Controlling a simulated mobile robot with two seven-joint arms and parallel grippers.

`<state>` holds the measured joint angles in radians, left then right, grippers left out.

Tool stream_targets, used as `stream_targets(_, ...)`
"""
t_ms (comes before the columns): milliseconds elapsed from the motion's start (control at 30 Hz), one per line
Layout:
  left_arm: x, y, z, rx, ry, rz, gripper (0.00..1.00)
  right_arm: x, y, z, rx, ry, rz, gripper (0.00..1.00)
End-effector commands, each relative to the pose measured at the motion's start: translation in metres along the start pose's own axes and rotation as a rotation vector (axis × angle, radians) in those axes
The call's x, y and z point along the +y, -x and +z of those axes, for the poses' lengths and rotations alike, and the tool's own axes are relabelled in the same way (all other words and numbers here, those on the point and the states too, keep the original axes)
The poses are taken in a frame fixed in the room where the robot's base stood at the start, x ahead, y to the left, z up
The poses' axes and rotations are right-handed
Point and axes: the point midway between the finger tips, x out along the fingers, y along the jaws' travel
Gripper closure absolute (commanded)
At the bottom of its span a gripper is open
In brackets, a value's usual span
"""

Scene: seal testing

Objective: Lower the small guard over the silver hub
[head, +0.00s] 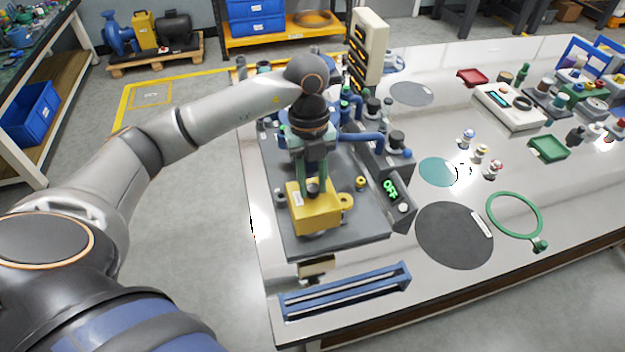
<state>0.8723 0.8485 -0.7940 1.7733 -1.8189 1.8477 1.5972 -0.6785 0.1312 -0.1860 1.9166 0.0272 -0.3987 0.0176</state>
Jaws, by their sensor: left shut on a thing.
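The small guard (318,216) is a yellow box with a white label on its left side. It is at the front part of a dark grey test bench plate. My left gripper (313,188) comes down from above and is shut on the top of the guard. The guard looks roughly upright. The silver hub is not clearly seen; the guard covers that area, and only a pale rounded edge shows under its lower side. I cannot tell whether the guard touches the plate. My right gripper is out of view.
A control box with a green "OFF" display (390,188) stands just right of the guard. Blue pipes (360,139) are behind it. A blue slotted rack (345,291) lies in front. A dark round mat (453,236) and a green ring (514,214) are at right.

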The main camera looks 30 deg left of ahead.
Motion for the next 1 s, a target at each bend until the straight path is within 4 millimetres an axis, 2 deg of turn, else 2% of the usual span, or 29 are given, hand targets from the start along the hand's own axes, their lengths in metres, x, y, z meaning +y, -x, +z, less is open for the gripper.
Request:
stream_targets(633,0.000,-0.021,0.003,0.000,0.000,-0.001,1.00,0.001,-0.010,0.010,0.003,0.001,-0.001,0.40)
stream_targets(1000,0.000,-0.022,0.003,0.000,0.000,-0.001,1.00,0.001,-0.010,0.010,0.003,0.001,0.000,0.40)
